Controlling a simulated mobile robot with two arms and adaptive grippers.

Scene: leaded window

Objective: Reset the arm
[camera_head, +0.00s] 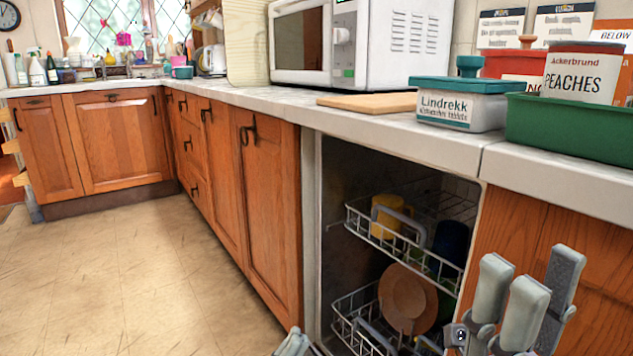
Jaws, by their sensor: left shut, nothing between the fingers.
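My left gripper (293,343) shows only as a small grey tip at the bottom edge, in front of the dishwasher opening. It is shut and empty. The rest of it is out of frame. My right gripper (522,285) is at the lower right, in front of the wooden cabinet front and the dishwasher's right edge. Its pale grey and dark grey finger parts point upward. They overlap in this view, so I cannot tell how far apart they are. I see nothing held in it.
The open dishwasher has an upper rack (375,236) with a yellow mug (385,214) and a lower rack (345,318) with a brown plate (402,297). Above are a green tray (560,128), a Lindrekk box (455,110), a cutting board (365,102) and a microwave (395,45). The floor at left is clear.

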